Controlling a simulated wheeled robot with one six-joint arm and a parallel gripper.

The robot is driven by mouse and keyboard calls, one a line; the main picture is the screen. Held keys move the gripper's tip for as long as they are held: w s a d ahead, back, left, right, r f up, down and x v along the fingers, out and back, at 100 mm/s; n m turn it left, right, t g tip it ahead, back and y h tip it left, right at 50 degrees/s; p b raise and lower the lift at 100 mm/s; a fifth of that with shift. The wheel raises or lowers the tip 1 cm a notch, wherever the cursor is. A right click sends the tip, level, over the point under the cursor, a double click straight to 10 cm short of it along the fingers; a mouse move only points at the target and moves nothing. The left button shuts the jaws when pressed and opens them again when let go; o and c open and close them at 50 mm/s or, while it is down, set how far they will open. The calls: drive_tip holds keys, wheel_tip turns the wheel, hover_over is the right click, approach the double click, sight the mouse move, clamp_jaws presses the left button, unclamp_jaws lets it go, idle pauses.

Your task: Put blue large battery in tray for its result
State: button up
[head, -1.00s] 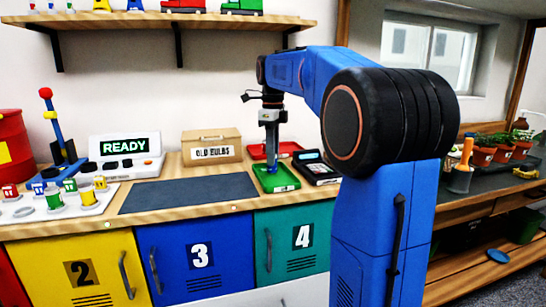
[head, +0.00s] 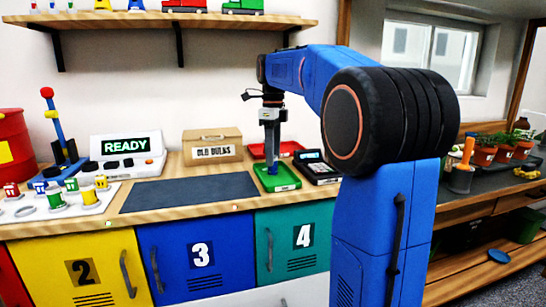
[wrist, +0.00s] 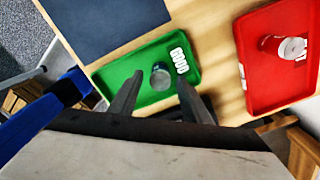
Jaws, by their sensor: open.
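The blue large battery (head: 272,170) stands in the green tray (head: 286,184), below my gripper (head: 272,150). In the wrist view the tray (wrist: 122,72) bears a white GOOD label, and the battery shows as a round grey top (wrist: 160,76), seemingly upright. My gripper (wrist: 158,84) is open, with one finger on each side of the battery in that view. Whether the fingers touch it cannot be told. A red tray (wrist: 257,62) lies to the right in the wrist view, with a silver-white cylindrical thing (wrist: 291,47) in it.
A dark mat (head: 188,194) lies left of the green tray. An OLD BULBS box (head: 212,148) stands behind, and a dark device with a screen (head: 316,166) is at the right. The READY panel (head: 126,150) and several small batteries on a white board (head: 30,208) are farther left.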

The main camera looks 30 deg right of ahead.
wheel_tip(320, 180, up, 11)
idle(0.4)
drive_tip(key=s+a+f+n+t, duration=0.1)
drive_tip(key=s+a+f+n, duration=0.5)
drive_tip(key=s+n, duration=0.15)
drive_tip(key=s+a+f+n+t, duration=0.1)
drive_tip(key=s+a+f+n, duration=0.4)
drive_tip(key=s+f+n, duration=0.25)
drive_tip(key=s+a+f+n+t, duration=0.1)
drive_tip(key=s+a+f+n, duration=0.1)
drive_tip(key=s+f+n, duration=0.4)
drive_tip(key=s+a+f+n+t, duration=0.1)
drive_tip(key=s+a+f+n, duration=0.2)
drive_tip(key=s+f+n, duration=0.4)
wheel_tip(320, 180, down, 6)
drive_tip(key=shift+s+f+t, duration=0.1)
drive_tip(key=shift+s+t, duration=0.3)
drive_tip(key=shift+s, duration=0.75)
